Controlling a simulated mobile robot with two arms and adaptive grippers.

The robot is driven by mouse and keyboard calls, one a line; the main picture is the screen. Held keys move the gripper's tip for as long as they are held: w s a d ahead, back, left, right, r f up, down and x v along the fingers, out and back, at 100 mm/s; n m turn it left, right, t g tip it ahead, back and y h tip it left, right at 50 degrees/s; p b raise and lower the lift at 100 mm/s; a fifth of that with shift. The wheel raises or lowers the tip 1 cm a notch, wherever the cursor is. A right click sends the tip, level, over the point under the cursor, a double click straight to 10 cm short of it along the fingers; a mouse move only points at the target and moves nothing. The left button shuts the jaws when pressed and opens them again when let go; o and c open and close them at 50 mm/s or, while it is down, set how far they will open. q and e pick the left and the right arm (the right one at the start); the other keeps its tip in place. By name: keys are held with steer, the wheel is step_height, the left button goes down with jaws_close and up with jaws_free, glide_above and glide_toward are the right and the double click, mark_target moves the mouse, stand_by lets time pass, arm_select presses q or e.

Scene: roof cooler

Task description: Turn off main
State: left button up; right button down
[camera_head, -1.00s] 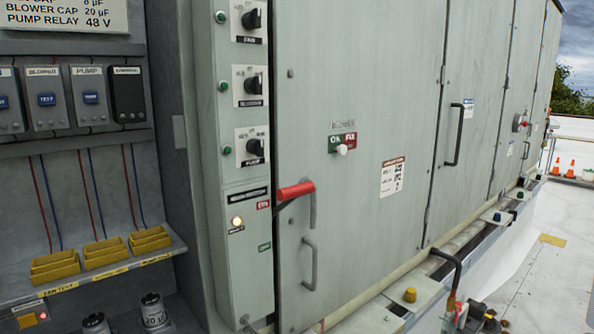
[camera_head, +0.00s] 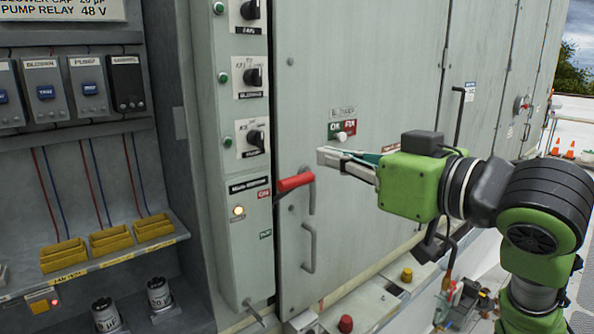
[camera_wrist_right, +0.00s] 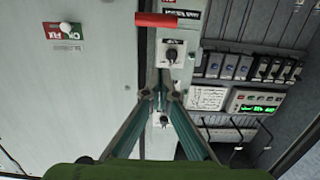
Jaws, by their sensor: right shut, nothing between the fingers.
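The main switch's red handle (camera_head: 296,182) sticks out from the edge of the grey switch column, level with the red ON label (camera_head: 263,194). The green label (camera_head: 265,235) is lower down. A lamp (camera_head: 238,211) beside them glows yellowish. My right gripper (camera_head: 322,156) is shut and empty, just above and right of the handle, apart from it in the head view. In the right wrist view the closed fingertips (camera_wrist_right: 163,82) are in the middle and the red handle (camera_wrist_right: 170,20) is at the top edge. My left gripper is not in view.
Black rotary knobs (camera_head: 252,77) stand on the column above the handle. A cabinet door with a grey pull (camera_head: 309,248) is to the right. An open bay with yellow bins (camera_head: 110,240) and relays (camera_head: 88,88) is at left.

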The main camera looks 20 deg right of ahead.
steer(key=p+x, duration=0.3)
steer(key=x, duration=0.7)
steer(key=shift+w+a+r, duration=0.1)
steer(key=shift+r, duration=0.05)
steer(key=f, duration=0.1)
steer(key=s+f, duration=0.1)
steer(key=f, duration=0.2)
steer(key=shift+s+d, duration=0.35)
